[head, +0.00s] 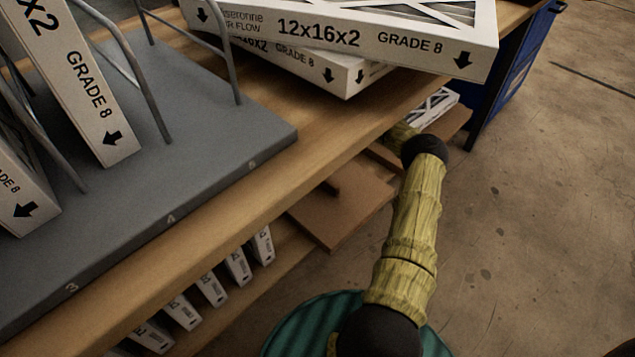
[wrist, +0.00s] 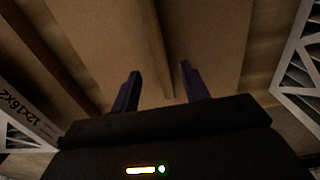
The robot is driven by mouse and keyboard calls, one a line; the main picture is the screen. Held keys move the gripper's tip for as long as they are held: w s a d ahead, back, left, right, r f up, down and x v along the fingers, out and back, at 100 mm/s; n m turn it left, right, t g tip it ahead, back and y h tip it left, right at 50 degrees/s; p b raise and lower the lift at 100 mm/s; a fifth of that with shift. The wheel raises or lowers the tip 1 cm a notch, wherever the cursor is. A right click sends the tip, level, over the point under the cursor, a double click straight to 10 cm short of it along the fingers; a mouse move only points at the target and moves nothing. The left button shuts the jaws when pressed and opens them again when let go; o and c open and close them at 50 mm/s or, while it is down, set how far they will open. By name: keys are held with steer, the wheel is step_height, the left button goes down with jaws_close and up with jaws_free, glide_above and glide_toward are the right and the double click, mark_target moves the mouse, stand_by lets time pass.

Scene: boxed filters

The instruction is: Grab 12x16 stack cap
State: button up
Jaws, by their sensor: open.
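In the head view, a white boxed filter marked 12x16x2 GRADE 8 (head: 400,37) lies on top of another white boxed filter (head: 300,62) on the wooden bench. A lower white filter with lattice (head: 436,106) shows partly past the bench edge. In the wrist view, my gripper (wrist: 160,85) is open, with two dark fingers apart over a brown board-like surface (wrist: 100,40). A box marked 12x16x2 (wrist: 20,112) is at the left, and a white lattice frame (wrist: 302,70) is at the right. I cannot tell whether the fingers touch anything. My gripper is hidden in the head view.
The wooden bench edge (head: 225,215) is close to my arm. A grey numbered rack base (head: 190,150) with metal wire dividers holds upright filters (head: 75,80). Brown boards (head: 345,210) and several small boxes (head: 237,268) are lower down. A blue bin (head: 510,75) stands behind. The floor at right is clear.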

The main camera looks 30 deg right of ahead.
step_height(320, 180, down, 6)
steer(key=b, duration=0.3)
steer(key=shift+b, duration=0.3)
steer(key=shift+r, duration=0.1)
jaws_close()
